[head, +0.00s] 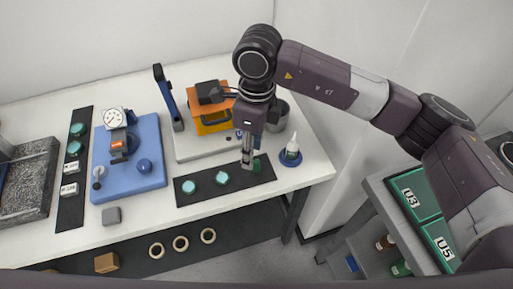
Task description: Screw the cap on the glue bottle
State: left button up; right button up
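The glue bottle (292,149) is small and white with a green label and a narrow pointed tip. It stands upright on a round blue base (290,161) near the right end of the white table. My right gripper (247,164) points down just left of the bottle, apart from it, over the right end of a black mat. Its fingers look narrow and are seen edge-on, so I cannot tell whether they are open or hold anything. A dark green piece (257,166) shows beside the fingertips, partly hidden. I cannot make out the cap for certain. My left gripper is out of view.
Teal discs (221,178) lie on the black mat (205,192). An orange-framed instrument (211,125) and a grey cup (277,118) stand behind my gripper. A blue gauge stand (140,178) is left. A green-topped cart (415,196) stands right. The front table strip is mostly clear.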

aim_at(257, 161)
jog(key=shift+w+d+r+h, duration=0.25)
jog(key=shift+w+d+h, duration=0.15)
jog(key=shift+w+d, duration=0.35)
jog(key=shift+s+r, duration=0.1)
jog(key=shift+s, duration=0.35)
notch_tip(257, 161, down, 2)
jog(key=shift+w+p, duration=0.1)
jog(key=shift+p, duration=0.3)
jog(key=shift+f, duration=0.35)
jog(key=shift+f+p, duration=0.2)
jog(key=shift+p, duration=0.1)
notch_tip(257, 161, down, 4)
jog(key=shift+w+a+f+p, duration=0.1)
jog(key=shift+w+f+p, duration=0.05)
jog(key=shift+p, duration=0.95)
jog(key=shift+f, duration=0.25)
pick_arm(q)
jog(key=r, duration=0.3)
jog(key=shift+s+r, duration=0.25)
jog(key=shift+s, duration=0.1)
pick_arm(e)
jog(key=shift+c, duration=0.3)
jog(key=c, duration=0.7)
